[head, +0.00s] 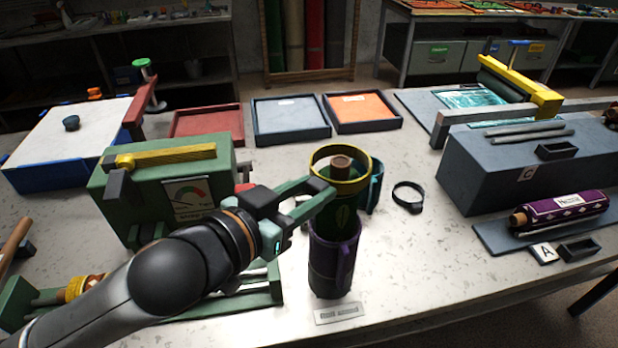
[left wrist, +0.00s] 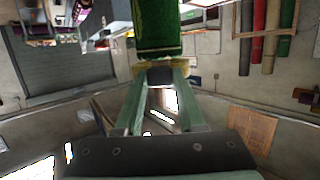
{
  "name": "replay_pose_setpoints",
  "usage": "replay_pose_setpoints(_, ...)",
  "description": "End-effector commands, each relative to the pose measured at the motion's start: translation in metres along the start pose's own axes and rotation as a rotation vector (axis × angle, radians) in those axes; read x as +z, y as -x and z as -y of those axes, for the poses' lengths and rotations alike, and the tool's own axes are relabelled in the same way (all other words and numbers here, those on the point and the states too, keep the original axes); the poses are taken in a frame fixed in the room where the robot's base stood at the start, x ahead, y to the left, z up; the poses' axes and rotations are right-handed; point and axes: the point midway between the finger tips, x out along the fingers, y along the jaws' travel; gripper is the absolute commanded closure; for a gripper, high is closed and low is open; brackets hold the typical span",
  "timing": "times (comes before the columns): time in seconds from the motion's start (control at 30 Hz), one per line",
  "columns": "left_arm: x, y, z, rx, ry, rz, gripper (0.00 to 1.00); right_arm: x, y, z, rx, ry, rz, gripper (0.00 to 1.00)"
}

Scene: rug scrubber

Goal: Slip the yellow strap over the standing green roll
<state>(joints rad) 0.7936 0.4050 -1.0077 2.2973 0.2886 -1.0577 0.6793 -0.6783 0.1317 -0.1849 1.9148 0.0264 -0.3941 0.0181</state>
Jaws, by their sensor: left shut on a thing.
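The green roll (head: 341,212) stands upright in a purple holder (head: 333,262), with its brown core end (head: 341,162) at the top. The yellow strap (head: 357,186) is a closed ring at the roll's top, and the core end shows inside the ring. I cannot tell how far down around the roll it sits. My left gripper (head: 326,191) is shut on the strap's near left side. In the left wrist view, the green roll (left wrist: 158,28) is just beyond the fingertips, and a bit of yellow strap (left wrist: 190,72) shows beside them. My right gripper is not in view.
A blue loop (head: 375,188) is right behind the roll, and a black strap ring (head: 408,197) lies to its right. A green box with a gauge (head: 188,198) stands left, close to my arm. A grey block (head: 520,160) and purple roll (head: 565,211) are at the right.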

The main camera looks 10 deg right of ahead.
Motion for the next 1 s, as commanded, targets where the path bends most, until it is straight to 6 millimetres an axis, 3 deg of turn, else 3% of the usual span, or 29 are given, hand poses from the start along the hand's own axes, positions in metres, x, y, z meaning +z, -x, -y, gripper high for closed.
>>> replay_pose_setpoints(0.2, 0.025, -0.006, 0.0, 0.0, 0.0, 0.001, 1.0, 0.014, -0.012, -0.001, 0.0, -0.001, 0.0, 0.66)
replay_pose_setpoints(0.67, 0.059, -0.015, 0.0, 0.0, 0.0, 0.0, 1.0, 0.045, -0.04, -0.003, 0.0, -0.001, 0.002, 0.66)
replay_pose_setpoints(1.0, 0.087, -0.022, 0.0, 0.001, 0.003, 0.001, 1.0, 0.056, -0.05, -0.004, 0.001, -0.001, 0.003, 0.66)
